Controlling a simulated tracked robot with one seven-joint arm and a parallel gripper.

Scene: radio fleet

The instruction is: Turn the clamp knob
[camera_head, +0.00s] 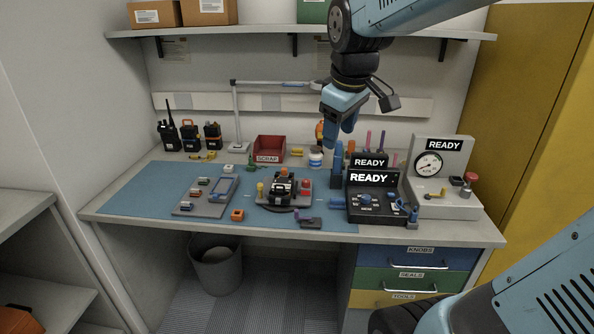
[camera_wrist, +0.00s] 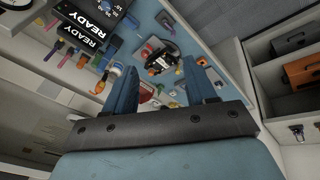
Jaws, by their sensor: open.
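A black and orange radio (camera_head: 283,188) sits in a grey fixture (camera_head: 270,206) on the blue mat. The radio also shows in the wrist view (camera_wrist: 160,60), beyond my fingers. A red round part (camera_head: 305,186) stands at the fixture's right and a yellow peg (camera_head: 260,189) at its left. I cannot tell for certain which part is the clamp knob. My gripper (camera_head: 340,130) hangs above the back of the bench, right of the fixture and well clear of it. In the wrist view my gripper (camera_wrist: 157,80) has two blue fingers spread apart with nothing between them.
Two black READY units (camera_head: 375,205) stand right of the fixture, with a gauge station (camera_head: 441,180) further right. A grey parts tray (camera_head: 207,196) lies left. A red scrap bin (camera_head: 269,149) and several radios (camera_head: 190,137) stand behind. A shelf (camera_head: 275,33) runs above the bench. The mat's left (camera_head: 140,195) is clear.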

